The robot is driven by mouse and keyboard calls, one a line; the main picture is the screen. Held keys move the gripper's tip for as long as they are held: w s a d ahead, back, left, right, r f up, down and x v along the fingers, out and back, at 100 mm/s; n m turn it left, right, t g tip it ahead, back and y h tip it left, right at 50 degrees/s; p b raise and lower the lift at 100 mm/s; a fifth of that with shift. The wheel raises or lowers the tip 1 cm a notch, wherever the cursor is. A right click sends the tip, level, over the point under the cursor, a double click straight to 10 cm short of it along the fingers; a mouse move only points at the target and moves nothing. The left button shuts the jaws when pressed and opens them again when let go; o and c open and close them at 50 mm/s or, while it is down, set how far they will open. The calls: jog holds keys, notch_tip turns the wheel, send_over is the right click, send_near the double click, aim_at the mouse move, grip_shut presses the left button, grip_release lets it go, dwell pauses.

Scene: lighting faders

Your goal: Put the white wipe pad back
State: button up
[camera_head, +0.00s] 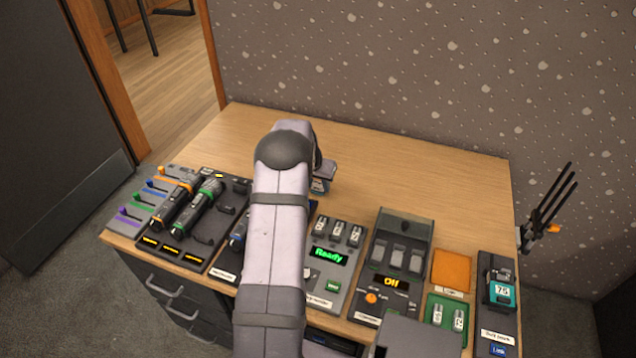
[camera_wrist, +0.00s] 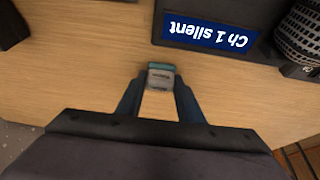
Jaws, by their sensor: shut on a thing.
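My gripper (camera_wrist: 160,85) is shut on a small pale grey-white block (camera_wrist: 161,80) with a teal far edge, between its fingertips over bare wood. I cannot tell for certain that this block is the white wipe pad. In the head view my arm hides most of the gripper, and a small pale and blue piece (camera_head: 320,186) shows at its right side. I cannot make out another white pad, and my arm covers part of the desk.
The desk (camera_head: 420,165) is clear at the back. Along its front stand torches (camera_head: 196,207), a panel reading "Ready" (camera_head: 328,256), a panel reading "Off" (camera_head: 391,282), an orange pad (camera_head: 451,268) and a teal display unit (camera_head: 501,291). The wrist view shows a "Ch 1 silent" display (camera_wrist: 210,34).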

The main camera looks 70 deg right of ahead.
jog(key=shift+f, duration=0.1)
jog(key=shift+f, duration=0.15)
jog(key=o, duration=1)
jog(key=shift+a+r, duration=0.15)
jog(key=shift+r, duration=0.55)
jog(key=b+v, duration=0.2)
jog(key=v, duration=0.9)
